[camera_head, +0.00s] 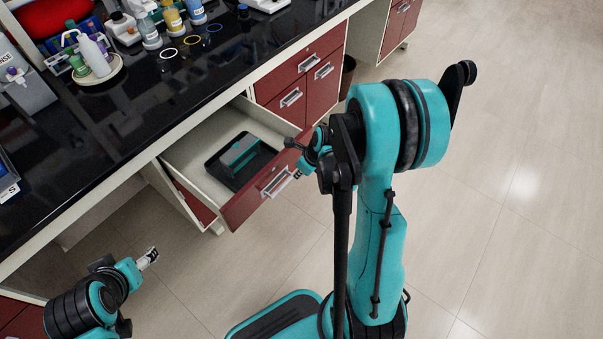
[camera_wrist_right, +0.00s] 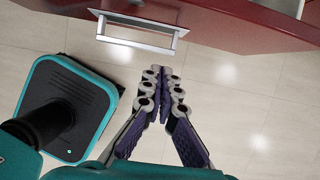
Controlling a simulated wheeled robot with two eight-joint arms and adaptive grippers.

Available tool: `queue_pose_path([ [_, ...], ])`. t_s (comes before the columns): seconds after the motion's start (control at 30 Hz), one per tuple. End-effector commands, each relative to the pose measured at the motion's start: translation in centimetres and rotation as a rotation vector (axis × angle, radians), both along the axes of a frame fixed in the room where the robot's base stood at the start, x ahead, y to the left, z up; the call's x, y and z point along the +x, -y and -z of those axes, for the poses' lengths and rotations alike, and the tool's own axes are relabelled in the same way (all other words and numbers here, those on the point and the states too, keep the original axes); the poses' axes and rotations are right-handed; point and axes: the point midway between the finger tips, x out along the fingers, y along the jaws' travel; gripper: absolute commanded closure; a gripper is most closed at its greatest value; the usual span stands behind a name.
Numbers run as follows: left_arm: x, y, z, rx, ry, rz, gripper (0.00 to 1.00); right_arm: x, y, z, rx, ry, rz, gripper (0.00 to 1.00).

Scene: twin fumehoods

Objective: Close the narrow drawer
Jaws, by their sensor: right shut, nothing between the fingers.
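The narrow drawer is pulled open under the black bench, with its dark red front (camera_head: 240,206) tilted in the head view. Its silver handle (camera_head: 276,182) also shows at the top of the right wrist view (camera_wrist_right: 138,35), on the red drawer front (camera_wrist_right: 225,22). A dark tray with a grey-green item (camera_head: 240,157) lies inside the drawer. My right gripper (camera_head: 297,174) is close to the handle's right end; its shut, empty fingers (camera_wrist_right: 162,72) are just below the handle in the wrist view. Contact cannot be told. My left gripper (camera_head: 149,256) is low at left, away from the drawer, too small to read.
Closed red drawers (camera_head: 307,85) stand just right of the open one. The black benchtop (camera_head: 130,120) carries bottles (camera_head: 95,55) and several lab items. A dark bin (camera_head: 347,72) stands beyond the cabinet. The tiled floor (camera_head: 500,190) to the right is clear.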

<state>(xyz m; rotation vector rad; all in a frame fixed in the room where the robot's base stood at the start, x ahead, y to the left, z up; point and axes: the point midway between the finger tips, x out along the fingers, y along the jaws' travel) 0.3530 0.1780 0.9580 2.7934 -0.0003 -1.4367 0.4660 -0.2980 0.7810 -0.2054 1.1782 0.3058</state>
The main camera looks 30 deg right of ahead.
Motion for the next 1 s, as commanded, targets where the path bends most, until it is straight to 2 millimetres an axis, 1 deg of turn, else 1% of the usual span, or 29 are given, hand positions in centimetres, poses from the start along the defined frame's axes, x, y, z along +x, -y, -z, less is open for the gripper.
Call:
queue_pose_path([
  [0.03, 0.0, 0.0, 1.0, 0.000, 0.000, 0.000, 0.33, 0.5, -0.2, 1.6, -0.001, 0.000, -0.002, 1.00],
  [0.17, 0.0, 0.0, 2.3, 0.000, 0.000, 0.000, 0.33, 1.3, -0.5, 3.9, -0.001, 0.000, -0.002, 1.00],
  [0.2, 0.0, 0.0, 2.3, 0.000, 0.000, 0.000, 0.33, 2.1, -0.8, 3.5, -0.002, 0.002, -0.003, 1.00],
  [0.3, 0.0, 0.0, 2.6, 0.000, 0.000, 0.000, 0.33, 3.4, -1.3, 3.3, -0.002, 0.001, -0.003, 1.00],
  [0.43, 0.0, 0.0, 2.9, 0.000, 0.000, 0.000, 0.33, 4.5, -1.7, 3.2, -0.002, 0.001, -0.001, 1.00],
  [0.57, 0.0, 0.0, 3.0, 0.000, 0.000, 0.000, 0.33, 4.9, -1.8, 3.1, -0.002, 0.001, -0.001, 1.00],
  [0.87, 0.0, 0.0, 2.9, 0.000, 0.000, 0.000, 0.33, 5.0, -1.8, 3.1, -0.002, 0.001, -0.001, 1.00],
  [1.0, 0.0, 0.0, 2.9, 0.000, 0.000, 0.000, 0.33, 5.3, -1.4, 3.1, -0.001, 0.000, -0.001, 1.00],
])
